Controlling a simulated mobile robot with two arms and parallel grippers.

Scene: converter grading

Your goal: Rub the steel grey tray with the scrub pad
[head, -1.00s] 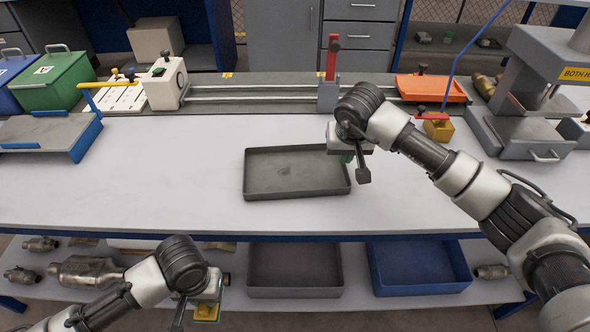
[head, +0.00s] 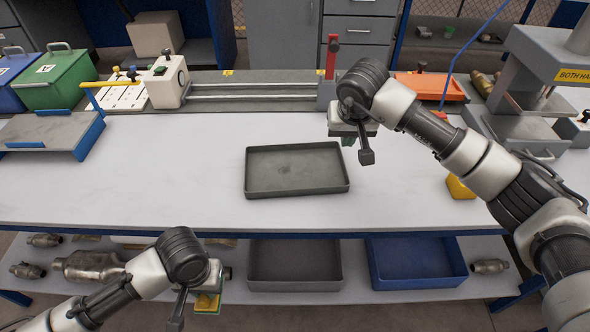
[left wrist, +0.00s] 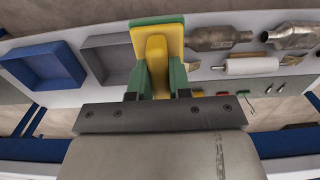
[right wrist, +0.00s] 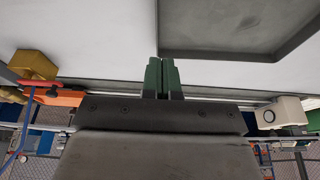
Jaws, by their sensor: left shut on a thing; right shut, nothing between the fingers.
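The steel grey tray (head: 297,187) lies flat on the white worktop, empty, with low walls and dark marks on its floor. It also shows at the top of the right wrist view (right wrist: 190,48). The scrub pad (left wrist: 157,48), yellow with a green face, is held between the green fingers of my left gripper (left wrist: 156,84). In the head view the pad (head: 207,302) hangs in front of the bench's front edge, low and left of the tray. My right gripper (right wrist: 163,72) is shut and empty. In the head view it (head: 348,141) is just beyond the tray's far right corner.
A yellow block (head: 459,188) sits right of the tray, partly behind my right arm. A rail fixture (head: 250,92) runs along the back; a press (head: 535,100) stands right. The lower shelf holds another grey tray (head: 295,285), a blue tray (head: 417,282) and metal converters (head: 92,265).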

